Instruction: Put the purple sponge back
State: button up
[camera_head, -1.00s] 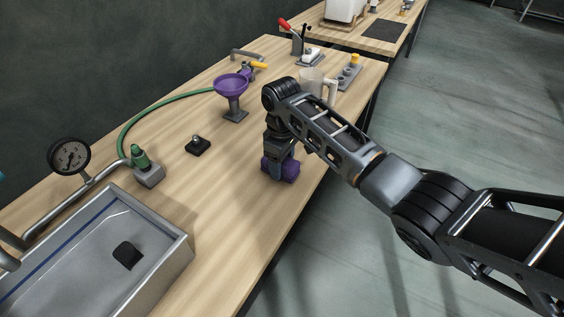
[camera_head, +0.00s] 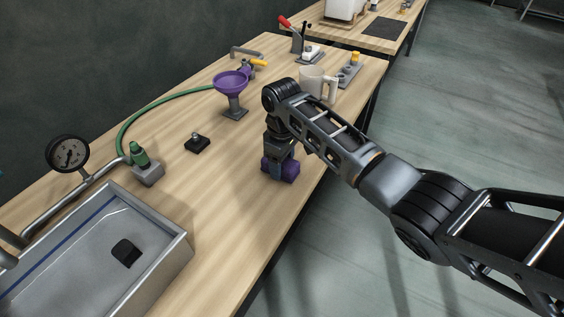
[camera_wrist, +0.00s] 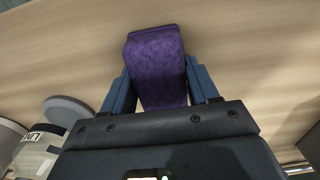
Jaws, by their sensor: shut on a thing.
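The purple sponge (camera_head: 290,171) is at the bench's front edge in the head view, under my gripper (camera_head: 279,168). In the wrist view the sponge (camera_wrist: 157,72) stands out between the two blue fingers of my gripper (camera_wrist: 160,90), which is shut on it. Whether the sponge touches the bench top or is held just above it, I cannot tell. Part of the sponge is hidden by the fingers in the head view.
A metal sink (camera_head: 165,262) fills the near left of the bench (camera_head: 225,195). A purple funnel on a stand (camera_head: 232,84), a small black block (camera_head: 197,143), a green-topped valve (camera_head: 146,165) and a pale mug (camera_head: 314,82) stand around. Bare wood lies between the sink and my gripper.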

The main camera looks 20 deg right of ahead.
jog(key=o, duration=1)
jog(key=shift+r, duration=0.1)
jog(key=shift+r+p, duration=1.25)
jog(key=shift+p, duration=0.1)
jog(key=shift+r, duration=2.6)
jog(key=shift+r, duration=0.1)
jog(key=shift+r+b, duration=0.4)
jog(key=shift+r, duration=3.45)
